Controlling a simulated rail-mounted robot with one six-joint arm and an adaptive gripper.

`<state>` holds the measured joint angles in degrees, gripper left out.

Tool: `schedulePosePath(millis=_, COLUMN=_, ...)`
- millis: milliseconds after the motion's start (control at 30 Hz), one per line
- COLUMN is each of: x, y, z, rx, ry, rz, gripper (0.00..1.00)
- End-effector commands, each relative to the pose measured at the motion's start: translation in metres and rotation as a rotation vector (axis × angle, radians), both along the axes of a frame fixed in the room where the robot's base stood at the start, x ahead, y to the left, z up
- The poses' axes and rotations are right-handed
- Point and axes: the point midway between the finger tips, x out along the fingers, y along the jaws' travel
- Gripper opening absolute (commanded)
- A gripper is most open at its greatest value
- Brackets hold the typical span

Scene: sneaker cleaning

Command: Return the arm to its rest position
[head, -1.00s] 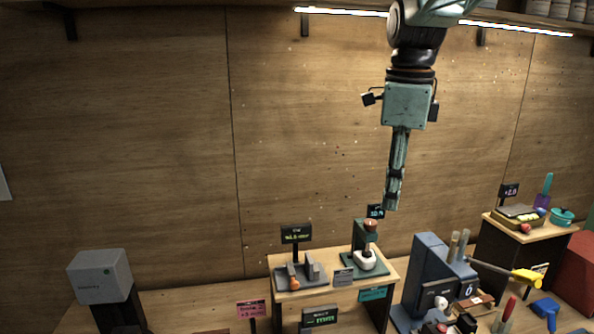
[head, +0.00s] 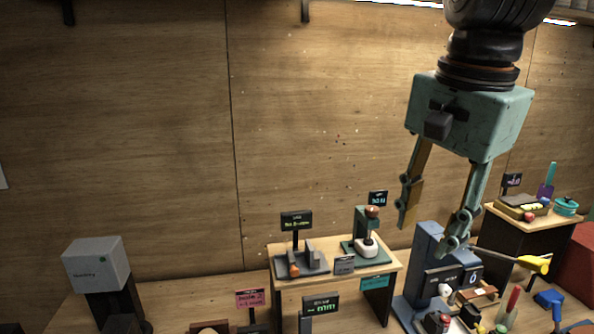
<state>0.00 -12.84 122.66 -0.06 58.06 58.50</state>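My gripper (head: 428,232) hangs from the upper right of the head view, pointing down. Its two fingers are spread apart with nothing between them. It is in the air in front of the wooden wall, and in the picture its right finger overlaps the top of a blue-grey machine (head: 433,245) on the bench. I cannot tell the depth gap between them. The upper part of the arm is cut off by the top edge of the picture.
A small raised stand (head: 330,275) carries a green press-like device (head: 362,225) and a grey fixture (head: 302,262). A grey box-shaped machine (head: 97,264) is at left. A second stand (head: 525,228) with tools and a red block (head: 578,262) are at right. The wall's left side is clear.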

Motion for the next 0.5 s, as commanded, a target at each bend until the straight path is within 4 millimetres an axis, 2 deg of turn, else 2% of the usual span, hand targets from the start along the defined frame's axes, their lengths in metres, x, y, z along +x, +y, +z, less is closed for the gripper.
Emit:
schedulePosePath(millis=33, x=-0.010, y=0.000, z=-0.005, rx=-0.009, ry=-0.008, rz=0.042, gripper=0.37)
schedulePosePath(millis=500, x=-0.092, y=0.000, z=-0.043, rx=-0.114, ry=-0.061, rz=0.460, gripper=0.37)
